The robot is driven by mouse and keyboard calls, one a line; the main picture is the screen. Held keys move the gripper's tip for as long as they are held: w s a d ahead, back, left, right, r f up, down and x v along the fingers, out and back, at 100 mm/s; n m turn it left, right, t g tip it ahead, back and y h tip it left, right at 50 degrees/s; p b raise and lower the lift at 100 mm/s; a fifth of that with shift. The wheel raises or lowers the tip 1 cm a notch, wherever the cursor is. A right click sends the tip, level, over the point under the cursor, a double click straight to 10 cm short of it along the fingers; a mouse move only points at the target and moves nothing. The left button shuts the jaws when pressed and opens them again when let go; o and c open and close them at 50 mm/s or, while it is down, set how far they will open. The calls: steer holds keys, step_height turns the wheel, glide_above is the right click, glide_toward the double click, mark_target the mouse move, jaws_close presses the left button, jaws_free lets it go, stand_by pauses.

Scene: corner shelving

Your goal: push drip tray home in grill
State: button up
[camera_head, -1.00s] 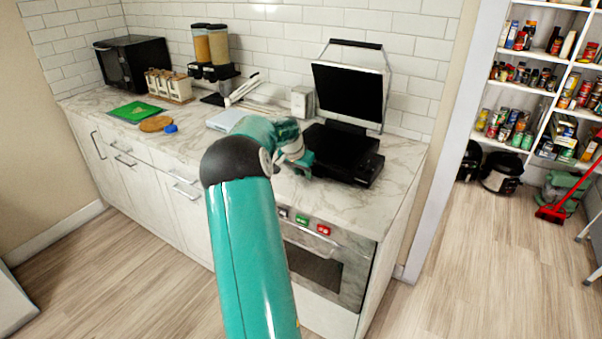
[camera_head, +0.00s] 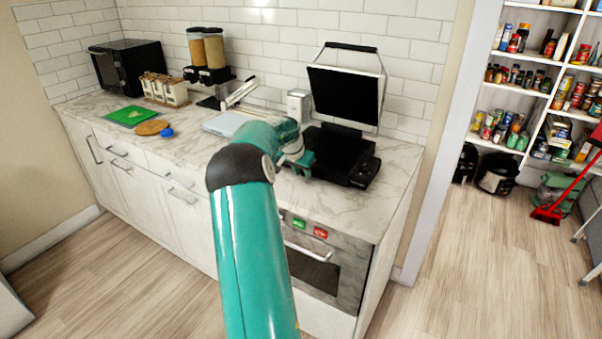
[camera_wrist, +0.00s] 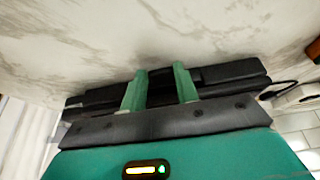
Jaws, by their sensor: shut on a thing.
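The black grill (camera_head: 338,158) stands on the right part of the counter with its lid (camera_head: 345,95) raised. My gripper (camera_head: 305,163) is at the grill's left front side, low over the counter. In the wrist view, the two green fingers of my gripper (camera_wrist: 160,83) stand apart with a dark piece between them, which appears to be the drip tray (camera_wrist: 160,76). The grill's dark body (camera_wrist: 235,71) runs behind and beside the fingers. My arm hides much of the contact in the head view. How far the tray sits in the grill cannot be told.
The marble counter (camera_head: 335,204) has a bare strip in front of the grill. A silver canister (camera_head: 299,105) stands behind, to the grill's left. A light blue-grey slab (camera_head: 223,124) lies left of my arm. An oven (camera_head: 325,270) is below; shelves (camera_head: 520,85) are at the right.

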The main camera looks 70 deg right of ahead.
steer(key=shift+s+d, duration=0.1)
steer(key=shift+d, duration=0.3)
steer(key=o, duration=1.2)
steer(key=v, duration=1.3)
steer(key=shift+a+r, duration=0.15)
steer(key=shift+r, duration=0.2)
